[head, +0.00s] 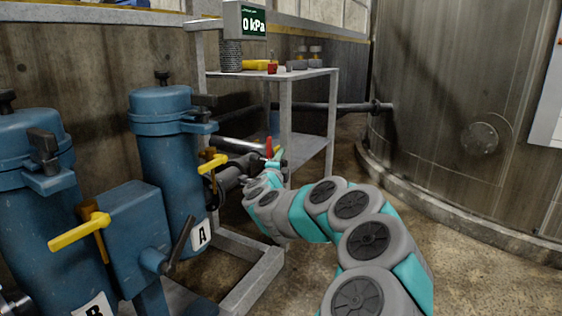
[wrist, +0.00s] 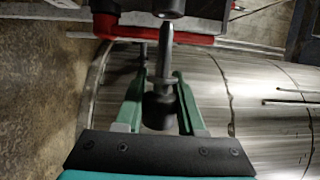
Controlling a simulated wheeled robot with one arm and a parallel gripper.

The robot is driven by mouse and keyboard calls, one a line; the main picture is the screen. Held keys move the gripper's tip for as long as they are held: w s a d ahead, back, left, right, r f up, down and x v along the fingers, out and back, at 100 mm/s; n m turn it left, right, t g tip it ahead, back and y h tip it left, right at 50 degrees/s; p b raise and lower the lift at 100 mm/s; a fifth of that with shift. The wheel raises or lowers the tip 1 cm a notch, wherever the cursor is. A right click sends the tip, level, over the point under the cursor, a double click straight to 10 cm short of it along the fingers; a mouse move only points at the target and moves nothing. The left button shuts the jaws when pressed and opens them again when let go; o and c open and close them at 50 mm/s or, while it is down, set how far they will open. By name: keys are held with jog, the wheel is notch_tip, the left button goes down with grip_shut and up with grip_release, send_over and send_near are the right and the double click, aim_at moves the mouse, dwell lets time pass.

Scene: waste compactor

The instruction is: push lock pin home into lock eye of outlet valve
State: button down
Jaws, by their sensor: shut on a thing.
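In the wrist view, my gripper (wrist: 160,84) is shut on the lock pin (wrist: 165,52), a grey metal shaft with a dark knob between the green fingers. The pin points up the picture. Its tip meets or overlaps a dark fitting (wrist: 168,7) at the top edge, which may be the lock eye. I cannot tell whether the tip is inside it. A red bar (wrist: 140,33) runs behind the pin. In the head view, my gripper (head: 274,164) is at the outlet piping, by a red lever (head: 268,147); the pin and eye are too small to tell there.
Blue filter housing A (head: 165,150) with a yellow handle (head: 213,163) stands left of my gripper. A metal shelf cart (head: 305,75) with small items stands behind it. A large tank (head: 450,120) is at the right. Open floor lies between the cart and tank.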

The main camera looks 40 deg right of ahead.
jog(key=shift+w+a+p, duration=0.35)
jog(key=shift+w, duration=0.45)
jog(key=shift+w+a+p, duration=0.3)
jog(key=shift+w+p, duration=0.05)
jog(key=shift+w, duration=0.4)
dwell(0.8)
jog(key=shift+s, duration=0.15)
jog(key=shift+s+d+b, duration=0.35)
jog(key=shift+s+b, duration=0.05)
jog(key=shift+s, duration=0.3)
jog(key=shift+s+d+b, duration=0.3)
jog(key=shift+s+b, duration=0.1)
jog(key=shift+s, duration=0.3)
dwell(0.9)
jog(key=shift+w+a+r+p, duration=0.1)
jog(key=shift+w+a+p, duration=0.25)
jog(key=shift+w, duration=0.45)
jog(key=shift+w+a+p, duration=0.3)
jog(key=shift+w+p, duration=0.05)
jog(key=shift+w, duration=0.4)
dwell(0.6)
jog(key=shift+s, duration=0.15)
jog(key=shift+s+d+b, duration=0.35)
jog(key=shift+s, duration=0.4)
jog(key=shift+s+d+b, duration=0.3)
jog(key=shift+s+b, duration=0.05)
jog(key=shift+s, duration=0.35)
